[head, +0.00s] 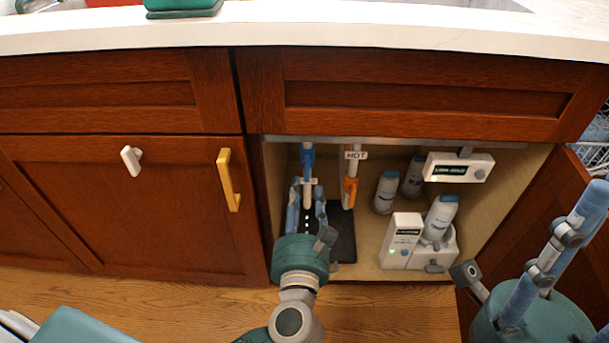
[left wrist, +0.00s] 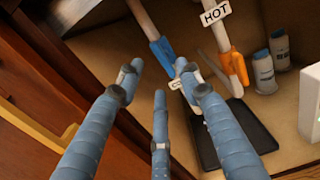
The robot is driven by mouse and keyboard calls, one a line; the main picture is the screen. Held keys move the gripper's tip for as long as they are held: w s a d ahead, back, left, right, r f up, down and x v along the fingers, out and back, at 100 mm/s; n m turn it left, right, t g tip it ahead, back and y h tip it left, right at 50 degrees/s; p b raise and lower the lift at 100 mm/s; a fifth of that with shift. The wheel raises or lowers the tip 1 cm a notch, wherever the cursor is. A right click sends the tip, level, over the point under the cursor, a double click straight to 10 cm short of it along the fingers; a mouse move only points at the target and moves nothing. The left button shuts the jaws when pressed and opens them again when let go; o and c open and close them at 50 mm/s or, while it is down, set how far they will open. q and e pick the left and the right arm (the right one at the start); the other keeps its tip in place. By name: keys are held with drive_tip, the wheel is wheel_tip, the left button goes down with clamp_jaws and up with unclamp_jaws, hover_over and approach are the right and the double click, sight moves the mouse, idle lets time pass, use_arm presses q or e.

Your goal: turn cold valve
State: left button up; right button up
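The cold valve's blue handle (head: 308,158) is on a white pipe inside the open cabinet, at the left. In the left wrist view the blue handle (left wrist: 162,53) is just beyond the fingertips, with its white label partly hidden by a finger. My left gripper (head: 307,190) reaches into the cabinet with its blue fingers spread, below and in front of the handle. In the left wrist view the gripper (left wrist: 163,78) is open and empty, and I see no clear contact with the handle. My right gripper (head: 556,245) is at the lower right, fingers apart, partly cut off by the frame.
The hot valve's orange handle (head: 350,192) hangs close to the right, under a HOT label (head: 356,155). Blue-capped bottles (head: 385,192) and white dispensers (head: 403,240) stand further right. A black mat (head: 343,235) lies on the cabinet floor. The counter edge (head: 300,35) is above.

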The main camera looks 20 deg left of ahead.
sight(307, 165)
use_arm(q)
drive_tip(key=b+x, duration=0.1)
drive_tip(key=x, duration=0.5)
drive_tip(key=shift+w, duration=0.35)
drive_tip(key=shift+a, duration=0.1)
clamp_jaws()
